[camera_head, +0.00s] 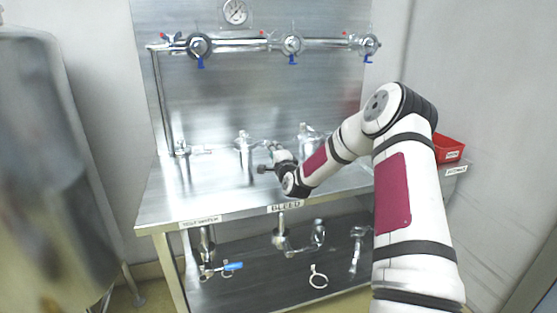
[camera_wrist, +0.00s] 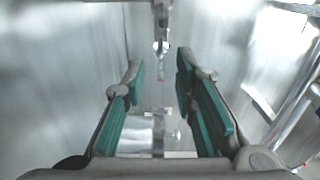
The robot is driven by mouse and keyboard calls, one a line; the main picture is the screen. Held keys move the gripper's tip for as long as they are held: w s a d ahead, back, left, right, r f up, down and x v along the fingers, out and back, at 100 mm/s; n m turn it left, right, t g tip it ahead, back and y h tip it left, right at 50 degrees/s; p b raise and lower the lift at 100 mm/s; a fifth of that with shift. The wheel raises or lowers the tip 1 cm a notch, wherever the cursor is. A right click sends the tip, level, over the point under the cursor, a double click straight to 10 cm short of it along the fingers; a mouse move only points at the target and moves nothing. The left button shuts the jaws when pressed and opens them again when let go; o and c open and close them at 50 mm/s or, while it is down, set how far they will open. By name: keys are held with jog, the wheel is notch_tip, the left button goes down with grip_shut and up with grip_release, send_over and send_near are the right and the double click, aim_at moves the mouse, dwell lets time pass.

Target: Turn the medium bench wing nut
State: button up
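Three metal fittings stand on the steel bench top: a left one (camera_head: 183,149), a middle one (camera_head: 244,142) and a right one (camera_head: 306,136). I cannot tell for certain which carries the medium wing nut; the wing nuts are too small to make out. My gripper (camera_head: 268,163) is over the bench, close to the middle fitting and partly overlapping the view behind it. In the wrist view my gripper (camera_wrist: 160,78) is open, its green-padded fingers apart. A metal fitting (camera_wrist: 158,132) shows between the fingers, with no clear contact. Another metal part (camera_wrist: 161,42) is beyond the fingertips.
The bench (camera_head: 160,207) has a lower shelf with pipe fittings, a blue-handled valve (camera_head: 232,266) and a loose ring clamp (camera_head: 318,277). A pipe with blue-handled valves (camera_head: 245,44) crosses the back panel. A red bin (camera_head: 447,148) sits at right. A tank (camera_head: 45,150) stands left.

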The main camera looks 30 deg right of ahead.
jog(key=v, duration=0.8)
